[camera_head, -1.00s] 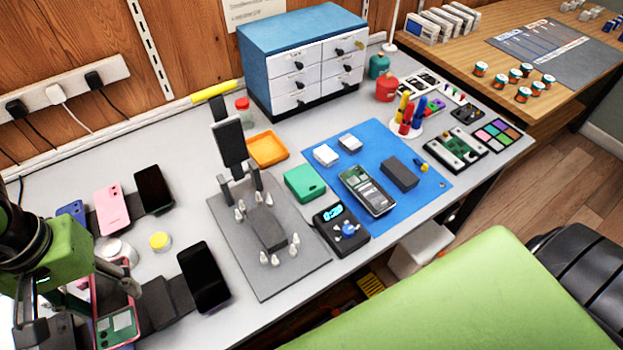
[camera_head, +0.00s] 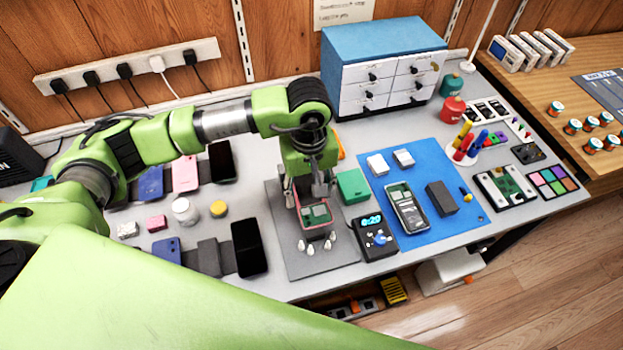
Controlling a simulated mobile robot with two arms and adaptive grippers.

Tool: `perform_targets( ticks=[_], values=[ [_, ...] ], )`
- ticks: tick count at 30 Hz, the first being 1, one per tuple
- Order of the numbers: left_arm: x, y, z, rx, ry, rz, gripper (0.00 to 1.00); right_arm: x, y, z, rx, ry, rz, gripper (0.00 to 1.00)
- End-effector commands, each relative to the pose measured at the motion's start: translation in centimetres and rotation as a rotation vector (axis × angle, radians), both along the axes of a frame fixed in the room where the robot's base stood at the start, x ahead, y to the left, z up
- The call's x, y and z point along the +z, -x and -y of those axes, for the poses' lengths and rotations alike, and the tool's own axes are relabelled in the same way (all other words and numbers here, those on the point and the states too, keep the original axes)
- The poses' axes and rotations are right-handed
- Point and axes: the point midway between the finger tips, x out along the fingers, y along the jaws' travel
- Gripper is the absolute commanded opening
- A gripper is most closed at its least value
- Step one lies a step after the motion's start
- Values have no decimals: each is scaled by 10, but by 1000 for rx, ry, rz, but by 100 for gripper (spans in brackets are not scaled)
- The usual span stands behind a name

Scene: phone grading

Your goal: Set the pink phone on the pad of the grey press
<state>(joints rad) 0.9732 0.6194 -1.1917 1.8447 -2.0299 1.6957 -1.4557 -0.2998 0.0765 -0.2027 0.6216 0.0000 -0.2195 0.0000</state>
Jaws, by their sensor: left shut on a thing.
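My left gripper (camera_head: 312,190) is shut on the pink phone (camera_head: 316,213), a pink-edged frame with a green circuit board showing. It holds the phone over the middle of the grey press (camera_head: 284,258). A dark edge of the pad (camera_head: 322,236) shows just below the phone; most of the pad is hidden. I cannot tell whether the phone touches the pad. White-tipped pegs (camera_head: 328,246) stand at the near side of the press. My arm hides the upright part of the press. My right gripper is not in view.
Another pink phone (camera_head: 184,173) lies at the back left among other phones. A black phone (camera_head: 249,248) lies left of the press. A black timer (camera_head: 375,238) and a blue mat (camera_head: 440,225) are to its right. A blue drawer cabinet (camera_head: 385,40) stands behind.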

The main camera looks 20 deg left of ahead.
Motion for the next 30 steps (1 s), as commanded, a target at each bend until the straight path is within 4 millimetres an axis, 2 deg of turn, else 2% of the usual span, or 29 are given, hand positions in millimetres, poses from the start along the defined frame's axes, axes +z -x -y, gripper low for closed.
perform_targets(
  ticks=[11, 23, 30],
  values=[
    [-20, -1, 1, 12, -2, 0, 24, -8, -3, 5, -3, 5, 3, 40],
    [-59, -1, 1, 11, -2, 0, 24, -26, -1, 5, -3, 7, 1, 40],
    [-79, -2, 1, 11, -2, 2, 24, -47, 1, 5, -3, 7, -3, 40]
  ],
)
